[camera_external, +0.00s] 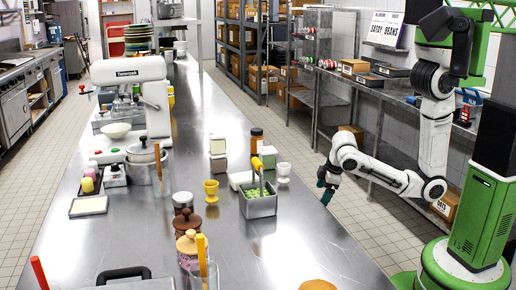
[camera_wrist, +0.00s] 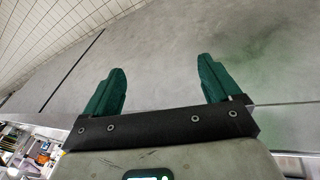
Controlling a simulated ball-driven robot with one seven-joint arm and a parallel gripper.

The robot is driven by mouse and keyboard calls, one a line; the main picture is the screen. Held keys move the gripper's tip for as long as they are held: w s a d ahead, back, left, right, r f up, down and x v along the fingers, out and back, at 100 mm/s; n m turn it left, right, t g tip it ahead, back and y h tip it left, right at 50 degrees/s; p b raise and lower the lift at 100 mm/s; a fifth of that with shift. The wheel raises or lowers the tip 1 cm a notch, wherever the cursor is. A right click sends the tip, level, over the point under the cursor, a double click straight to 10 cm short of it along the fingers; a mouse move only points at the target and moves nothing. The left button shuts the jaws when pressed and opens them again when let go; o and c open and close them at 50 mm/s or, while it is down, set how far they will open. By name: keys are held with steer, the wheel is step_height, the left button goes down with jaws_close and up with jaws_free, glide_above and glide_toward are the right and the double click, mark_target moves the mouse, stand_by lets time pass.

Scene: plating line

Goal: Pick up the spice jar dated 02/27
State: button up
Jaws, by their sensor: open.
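No date is readable on any jar, so I cannot tell which is dated 02/27. An orange-brown jar (camera_external: 257,142) stands on the counter (camera_external: 300,235) behind a green-filled metal container. My gripper (camera_external: 326,193) is at the counter's right edge, apart from all of these. In the wrist view my gripper (camera_wrist: 162,66) has its green fingers wide apart with nothing between them; only grey surface shows beyond.
The metal container (camera_external: 262,207) is the nearest item left of my gripper, with a white cup (camera_external: 284,170) behind it. A yellow egg cup (camera_external: 211,190) stands further left. The counter between container and front objects is mostly bare. Shelving (camera_external: 365,85) lines the right wall.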

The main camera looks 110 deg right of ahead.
steer(key=d+r+m+g+h+p, duration=0.1)
steer(key=d+r+m+h+p, duration=0.3)
steer(key=d+r, duration=0.7)
steer(key=d+r+m+g+p, duration=0.15)
steer(key=d+r+m, duration=0.5)
steer(key=r, duration=0.85)
steer(key=n+t+y+b, duration=0.2)
steer(key=n+t+y, duration=0.2)
steer(key=n+y, duration=0.1)
glide_toward(257, 139)
steer(key=d, duration=0.2)
steer(key=x, duration=0.3)
steer(key=p+x, duration=0.1)
steer(key=shift+s+f, duration=0.2)
steer(key=shift+f, duration=0.25)
steer(key=shift+d+p+x, duration=0.15)
steer(key=shift+p+x, duration=0.2)
steer(key=shift+x, duration=1.2)
steer(key=shift+d+p+x, duration=0.1)
steer(key=shift+p+x, duration=0.2)
steer(key=shift+x, duration=1.25)
steer(key=shift+s, duration=0.2)
steer(key=shift+c, duration=0.4)
